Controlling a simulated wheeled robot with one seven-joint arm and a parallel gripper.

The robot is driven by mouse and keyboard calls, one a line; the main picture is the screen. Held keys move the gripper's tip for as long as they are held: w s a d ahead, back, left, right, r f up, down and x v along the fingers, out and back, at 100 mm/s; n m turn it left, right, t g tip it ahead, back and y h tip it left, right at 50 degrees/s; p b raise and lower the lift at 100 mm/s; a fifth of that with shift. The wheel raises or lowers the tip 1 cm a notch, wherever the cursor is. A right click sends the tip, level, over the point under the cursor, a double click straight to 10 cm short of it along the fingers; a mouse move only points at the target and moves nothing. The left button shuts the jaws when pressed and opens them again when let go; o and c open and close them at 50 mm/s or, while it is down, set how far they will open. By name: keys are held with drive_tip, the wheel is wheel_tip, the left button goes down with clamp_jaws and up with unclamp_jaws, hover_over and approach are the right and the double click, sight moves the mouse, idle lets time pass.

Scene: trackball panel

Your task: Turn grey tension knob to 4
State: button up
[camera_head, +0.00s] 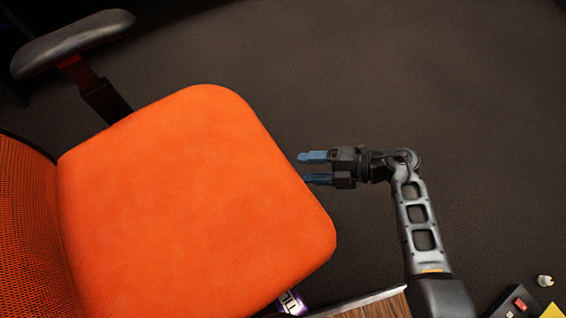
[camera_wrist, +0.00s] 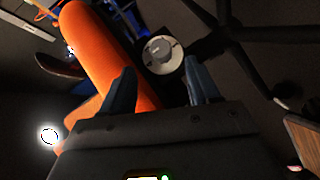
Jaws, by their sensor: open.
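My gripper (camera_head: 304,168) is open, its two blue fingers apart, beside the right edge of the orange chair seat (camera_head: 190,190) in the head view. In the wrist view, a round grey knob (camera_wrist: 162,54) with a pale rim shows below the orange seat (camera_wrist: 92,45). It appears between and beyond the fingertips of my gripper (camera_wrist: 160,68), and nothing is between the fingers. No scale or number on the knob can be read. The knob is hidden in the head view.
The chair's armrest (camera_head: 75,43) is at upper left. A wooden edge (camera_head: 375,306), a dark panel with a red part (camera_head: 518,304) and a small pale object (camera_head: 545,280) lie along the bottom. Dark legs (camera_wrist: 255,35) spread right of the knob. Dark floor (camera_head: 400,80) is clear.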

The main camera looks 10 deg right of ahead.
drive_tip(key=b+x, duration=0.3)
drive_tip(key=x, duration=0.4)
drive_tip(key=shift+a, duration=0.3)
drive_tip(key=shift+w, duration=0.15)
drive_tip(key=c, duration=1)
drive_tip(key=shift+c, duration=0.2)
